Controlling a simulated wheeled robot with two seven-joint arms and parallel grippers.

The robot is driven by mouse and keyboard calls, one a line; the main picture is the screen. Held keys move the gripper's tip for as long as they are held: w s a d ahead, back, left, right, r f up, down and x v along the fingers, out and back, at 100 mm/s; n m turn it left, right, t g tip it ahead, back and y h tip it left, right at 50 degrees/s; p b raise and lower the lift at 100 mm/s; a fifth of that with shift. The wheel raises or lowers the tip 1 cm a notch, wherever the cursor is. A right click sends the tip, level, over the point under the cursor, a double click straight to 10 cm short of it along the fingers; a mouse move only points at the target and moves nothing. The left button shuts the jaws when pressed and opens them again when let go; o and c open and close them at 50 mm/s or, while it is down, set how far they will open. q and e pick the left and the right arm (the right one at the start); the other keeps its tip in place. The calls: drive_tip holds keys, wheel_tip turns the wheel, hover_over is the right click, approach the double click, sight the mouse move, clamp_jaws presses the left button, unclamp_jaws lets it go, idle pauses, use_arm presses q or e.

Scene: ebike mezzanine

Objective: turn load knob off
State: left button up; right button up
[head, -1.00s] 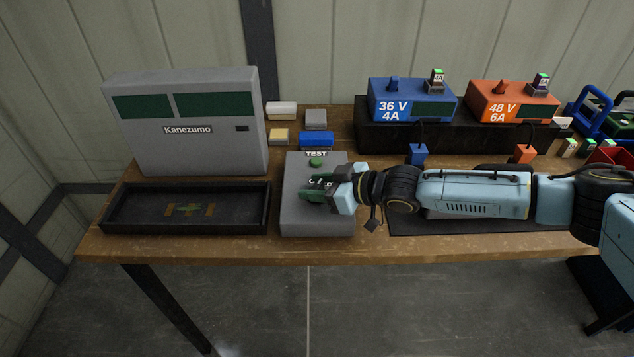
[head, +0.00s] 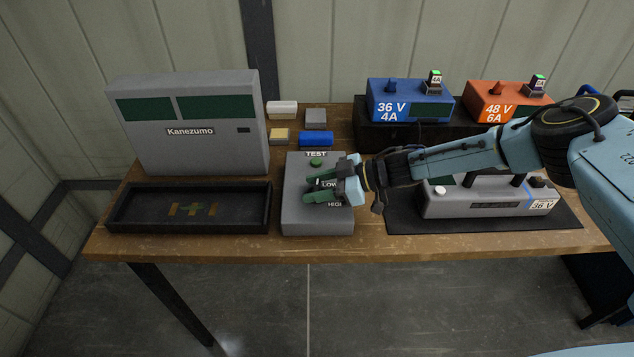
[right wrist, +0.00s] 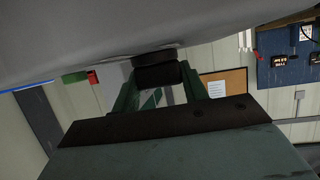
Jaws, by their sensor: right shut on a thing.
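Below the button, the labels LOW and part of HIGH show beside my gripper. My right gripper (head: 312,192) is over the lower part of the box's top face, coming in from the right, with its green fingers closed on the load knob. In the right wrist view the dark knob (right wrist: 158,75) sits between the two fingers, against the grey box face. In the head view the knob is mostly hidden by the fingers, so its exact setting cannot be read. My left gripper is not in view.
A grey Kanezumo unit (head: 190,150) and a black tray (head: 125,222) stand left of the box. Small blocks, including a blue one (head: 316,138), lie behind it. A grey 36 V battery (head: 470,207) lies on a dark mat at right, under my arm. Blue (head: 400,108) and orange (head: 488,100) chargers stand behind.

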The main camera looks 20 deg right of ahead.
drive_tip(key=shift+n+g, duration=0.6)
drive_tip(key=shift+y, duration=0.4)
drive_tip(key=o, duration=1)
drive_tip(key=shift+g, duration=0.3)
drive_tip(key=v, duration=1.2)
drive_tip(key=shift+p, duration=0.4)
drive_tip(key=shift+a, duration=0.1)
drive_tip(key=shift+s, duration=0.1)
